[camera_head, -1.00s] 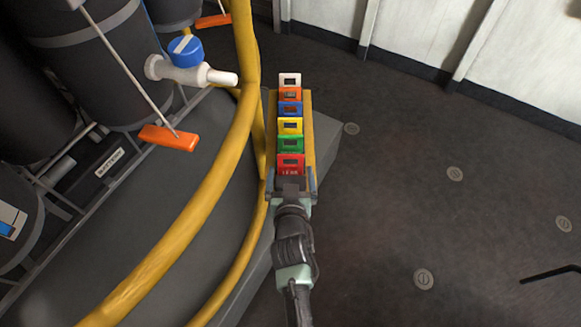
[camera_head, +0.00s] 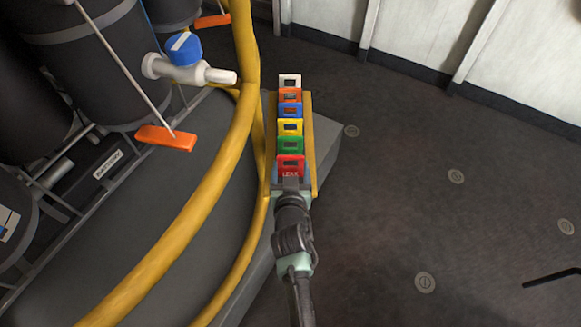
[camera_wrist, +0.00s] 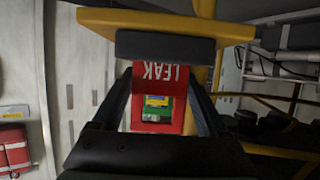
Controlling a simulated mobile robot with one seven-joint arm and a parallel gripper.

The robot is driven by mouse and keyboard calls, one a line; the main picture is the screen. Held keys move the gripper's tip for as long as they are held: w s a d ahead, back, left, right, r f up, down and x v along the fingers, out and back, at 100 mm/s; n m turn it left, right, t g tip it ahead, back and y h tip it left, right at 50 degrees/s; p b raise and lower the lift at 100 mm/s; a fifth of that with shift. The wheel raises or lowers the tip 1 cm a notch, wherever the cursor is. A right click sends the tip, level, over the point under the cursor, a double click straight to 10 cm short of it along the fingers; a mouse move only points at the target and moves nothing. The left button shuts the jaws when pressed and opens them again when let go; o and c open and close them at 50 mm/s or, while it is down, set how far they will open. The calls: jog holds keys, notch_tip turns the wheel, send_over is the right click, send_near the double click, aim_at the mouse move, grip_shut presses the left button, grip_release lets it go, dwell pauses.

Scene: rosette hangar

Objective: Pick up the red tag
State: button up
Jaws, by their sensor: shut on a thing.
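The red tag (camera_head: 291,165), marked LEAK, is the nearest in a row of coloured tags on a yellow-edged holder (camera_head: 309,150). My gripper (camera_head: 291,183) is at the near end of the row, shut on the lower part of the red tag. In the wrist view the red tag (camera_wrist: 163,74) shows upside down between the dark fingers of my gripper (camera_wrist: 162,88), with green and yellow tags seen through its window. The tag still stands in line with the others. Its lower edge is hidden.
Green (camera_head: 290,145), yellow (camera_head: 290,127), blue, orange and white (camera_head: 290,80) tags stand close behind. A thick yellow rail (camera_head: 215,180) curves along the left. A blue-handled valve (camera_head: 185,49) is at upper left. The floor at right (camera_head: 400,190) is open.

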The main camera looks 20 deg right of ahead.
aim_at(291, 156)
notch_tip(291, 156, up, 10)
jog(key=p, duration=0.4)
dwell(0.8)
